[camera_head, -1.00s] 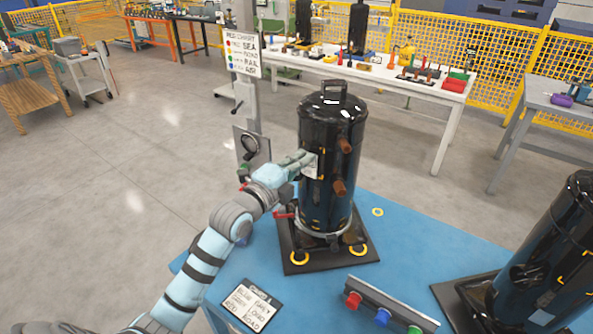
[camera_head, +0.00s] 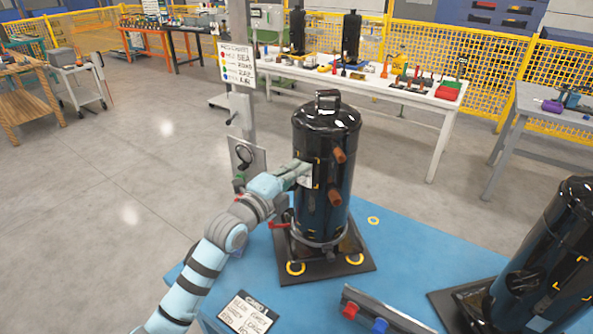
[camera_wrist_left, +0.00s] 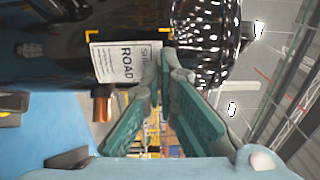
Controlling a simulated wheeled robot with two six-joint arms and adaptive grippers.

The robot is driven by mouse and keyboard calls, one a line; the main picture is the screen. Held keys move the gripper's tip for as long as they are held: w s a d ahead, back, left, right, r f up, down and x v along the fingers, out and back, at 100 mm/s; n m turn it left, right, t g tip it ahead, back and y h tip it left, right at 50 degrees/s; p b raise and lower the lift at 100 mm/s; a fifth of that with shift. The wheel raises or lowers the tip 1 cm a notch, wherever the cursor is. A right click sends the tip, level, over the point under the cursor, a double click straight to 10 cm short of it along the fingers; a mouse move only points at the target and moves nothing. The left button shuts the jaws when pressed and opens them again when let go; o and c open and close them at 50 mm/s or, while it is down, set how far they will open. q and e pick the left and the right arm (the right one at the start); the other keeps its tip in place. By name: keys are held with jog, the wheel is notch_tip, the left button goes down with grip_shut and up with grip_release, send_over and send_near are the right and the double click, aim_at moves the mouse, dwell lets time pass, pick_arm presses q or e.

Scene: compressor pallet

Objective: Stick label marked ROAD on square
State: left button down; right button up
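A white label marked ROAD (camera_wrist_left: 125,62) is at my left fingertips in the left wrist view, against or just off the black compressor's side; I cannot tell if it touches. Yellow corner marks (camera_wrist_left: 160,32) of the square show around it. In the head view the label (camera_head: 305,176) is small and pale on the left side of the tall black compressor (camera_head: 322,140). My left gripper (camera_head: 304,168) reaches in from the left. Its fingers (camera_wrist_left: 166,66) come together at the label's edge. The lower corners of the square are partly hidden. My right gripper is out of view.
A clipboard of labels (camera_head: 247,314) lies on the blue table (camera_head: 400,235). A bar with red and blue buttons (camera_head: 380,312) lies in front. A second black compressor (camera_head: 545,260) stands at right. A grey post with a sign (camera_head: 238,75) stands behind my left gripper.

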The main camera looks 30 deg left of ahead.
pick_arm(q)
jog(key=shift+w+b, duration=0.5)
jog(key=shift+w, duration=0.25)
dwell(0.8)
jog(key=c, duration=1.7)
grip_release()
